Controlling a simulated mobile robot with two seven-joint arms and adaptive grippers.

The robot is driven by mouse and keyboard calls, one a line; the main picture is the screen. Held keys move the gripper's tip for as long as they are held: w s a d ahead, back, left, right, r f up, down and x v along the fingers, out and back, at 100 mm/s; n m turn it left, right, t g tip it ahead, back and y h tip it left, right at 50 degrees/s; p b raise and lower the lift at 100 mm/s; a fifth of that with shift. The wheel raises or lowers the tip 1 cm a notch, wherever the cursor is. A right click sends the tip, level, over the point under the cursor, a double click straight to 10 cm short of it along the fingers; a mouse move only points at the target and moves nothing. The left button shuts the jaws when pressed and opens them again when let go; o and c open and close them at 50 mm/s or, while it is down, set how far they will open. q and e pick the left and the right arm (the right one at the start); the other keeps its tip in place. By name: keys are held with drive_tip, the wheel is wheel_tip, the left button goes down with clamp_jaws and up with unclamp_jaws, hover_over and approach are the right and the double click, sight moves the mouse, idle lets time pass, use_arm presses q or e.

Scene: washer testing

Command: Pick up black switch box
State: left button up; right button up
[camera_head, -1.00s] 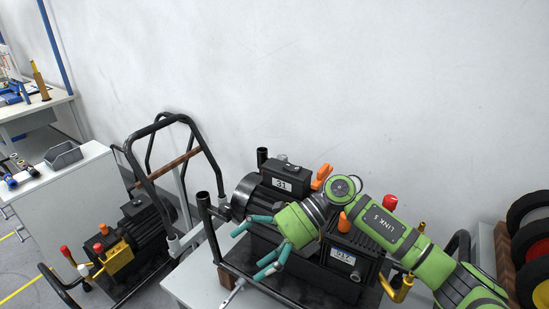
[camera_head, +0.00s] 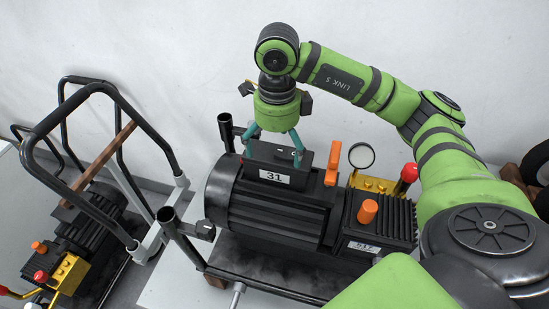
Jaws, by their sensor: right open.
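The black switch box (camera_head: 288,157) with a white label reading 31 sits on top of the large black motor (camera_head: 262,212). My right gripper (camera_head: 275,140) points down over the box from above. Its teal fingers are spread, one toward the box's left side and one toward its right end. The jaws are open, and I cannot tell whether the fingers touch the box. My left gripper is not in view.
An orange lever (camera_head: 333,163) stands just right of the box. A round gauge (camera_head: 361,155), a red knob (camera_head: 409,172) and an orange knob (camera_head: 368,211) are further right. Black cart handles (camera_head: 100,95) rise at left. A white wall is behind.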

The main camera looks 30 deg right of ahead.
sight(277, 154)
drive_tip(key=shift+s+f+p, duration=0.2)
drive_tip(key=shift+f+p, duration=0.25)
drive_tip(key=shift+f, duration=0.05)
drive_tip(key=shift+s+f+p, duration=0.15)
drive_tip(key=shift+f+p, duration=0.25)
drive_tip(key=shift+f, duration=0.1)
drive_tip(key=shift+w+f, duration=0.25)
drive_tip(key=shift+f, duration=0.9)
drive_tip(key=shift+a+f, duration=0.1)
drive_tip(key=shift+f, duration=0.1)
drive_tip(key=c, duration=1.2)
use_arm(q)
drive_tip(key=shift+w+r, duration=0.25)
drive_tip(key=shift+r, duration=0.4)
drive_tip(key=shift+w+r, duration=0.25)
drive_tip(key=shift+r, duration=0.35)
use_arm(e)
drive_tip(key=shift+c, duration=0.3)
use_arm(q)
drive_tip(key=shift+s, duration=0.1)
